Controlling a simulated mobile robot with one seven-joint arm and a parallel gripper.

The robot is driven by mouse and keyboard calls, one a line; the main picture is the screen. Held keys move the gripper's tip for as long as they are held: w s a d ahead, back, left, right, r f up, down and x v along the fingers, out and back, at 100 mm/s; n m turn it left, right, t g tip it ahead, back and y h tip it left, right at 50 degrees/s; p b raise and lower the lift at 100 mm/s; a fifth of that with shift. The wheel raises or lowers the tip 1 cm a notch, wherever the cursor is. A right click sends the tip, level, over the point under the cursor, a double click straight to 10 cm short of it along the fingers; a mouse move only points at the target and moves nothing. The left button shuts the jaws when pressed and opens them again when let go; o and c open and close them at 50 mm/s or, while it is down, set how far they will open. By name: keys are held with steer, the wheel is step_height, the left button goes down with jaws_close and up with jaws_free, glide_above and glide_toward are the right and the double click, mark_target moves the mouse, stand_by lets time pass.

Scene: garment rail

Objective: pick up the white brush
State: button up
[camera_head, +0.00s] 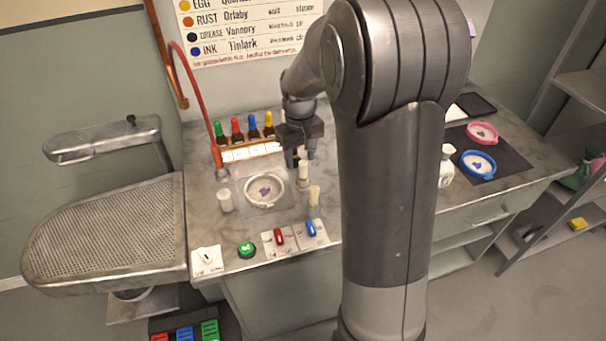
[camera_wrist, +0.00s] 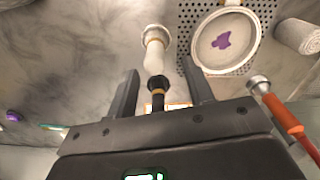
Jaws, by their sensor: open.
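A white brush (camera_head: 303,171) stands on the marbled counter, right of the ring with the stained cloth. In the wrist view the brush (camera_wrist: 155,48) shows a white body, a gold band and a dark knob and stem pointing toward me. My gripper (camera_head: 300,157) is just above the brush, pointing down. In the wrist view my gripper (camera_wrist: 160,78) is open, with the dark handle end lying between its two fingers. I cannot tell whether either finger touches it.
A white ring (camera_head: 264,190) with purple-stained cloth lies beside the brush. A cream-tipped piece (camera_head: 314,196) stands in front. Coloured bottles (camera_head: 253,127) stand in a rack behind. A white roll (camera_head: 225,200) and a red-hosed nozzle (camera_head: 221,173) are to the left.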

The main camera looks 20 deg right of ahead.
mark_target(303, 173)
steer(key=f, duration=0.5)
steer(key=shift+s+d, duration=0.3)
steer(key=shift+r, duration=0.1)
steer(key=shift+c, duration=0.6)
jaws_close()
